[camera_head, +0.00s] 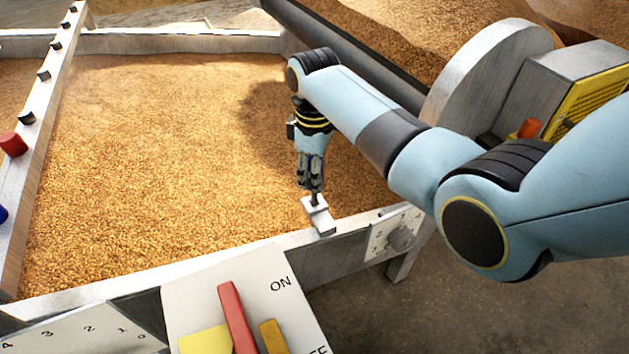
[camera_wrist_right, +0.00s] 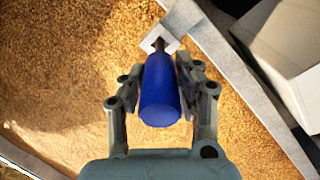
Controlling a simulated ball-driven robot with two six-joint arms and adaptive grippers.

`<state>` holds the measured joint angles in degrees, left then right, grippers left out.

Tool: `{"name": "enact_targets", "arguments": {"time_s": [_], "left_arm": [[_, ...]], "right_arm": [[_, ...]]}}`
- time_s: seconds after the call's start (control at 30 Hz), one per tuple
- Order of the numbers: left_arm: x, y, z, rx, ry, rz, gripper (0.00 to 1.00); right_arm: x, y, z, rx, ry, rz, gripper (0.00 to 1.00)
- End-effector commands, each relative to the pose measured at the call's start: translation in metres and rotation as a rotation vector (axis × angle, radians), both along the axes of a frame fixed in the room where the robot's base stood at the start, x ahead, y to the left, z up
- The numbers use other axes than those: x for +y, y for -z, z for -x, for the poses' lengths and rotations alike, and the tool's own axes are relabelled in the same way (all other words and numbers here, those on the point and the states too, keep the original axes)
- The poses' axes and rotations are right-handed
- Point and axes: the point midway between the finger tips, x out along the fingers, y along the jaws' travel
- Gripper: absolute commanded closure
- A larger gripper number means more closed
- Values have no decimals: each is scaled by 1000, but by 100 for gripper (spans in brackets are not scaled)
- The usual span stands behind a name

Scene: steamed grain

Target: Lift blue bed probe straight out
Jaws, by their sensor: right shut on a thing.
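The blue bed probe (camera_wrist_right: 161,92) shows in the right wrist view as a blue handle between the fingers of my right gripper. My right gripper (camera_head: 311,186) is shut on the handle, fingers pointing down. In the head view the fingers hide the blue handle, and the dark stem (camera_head: 315,198) shows just above the pale bracket (camera_head: 319,215) at the bed's near edge. How deep the stem sits cannot be told. My left gripper is not in view.
The grain bed (camera_head: 150,150) fills the framed box. A left rail (camera_head: 42,130) carries a red knob (camera_head: 12,144), a blue piece (camera_head: 2,213) and several dark pegs.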

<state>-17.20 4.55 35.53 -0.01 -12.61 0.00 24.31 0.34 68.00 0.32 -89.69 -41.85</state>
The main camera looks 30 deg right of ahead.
Motion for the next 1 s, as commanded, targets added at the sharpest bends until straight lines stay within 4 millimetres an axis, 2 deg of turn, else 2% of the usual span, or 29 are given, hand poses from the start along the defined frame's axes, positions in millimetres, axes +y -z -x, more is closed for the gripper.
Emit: {"name": "enact_targets", "arguments": {"time_s": [0.03, 0.7, 0.9, 1.0], "left_arm": [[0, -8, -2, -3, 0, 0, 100], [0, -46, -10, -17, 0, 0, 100], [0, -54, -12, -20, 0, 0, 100], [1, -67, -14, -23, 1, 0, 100]], "right_arm": [[0, -16, -1, -4, 0, 0, 100], [0, -166, -2, -6, 0, 0, 100], [0, -206, -1, -4, 0, 0, 100], [0, -219, -1, -1, 0, 0, 100]]}}
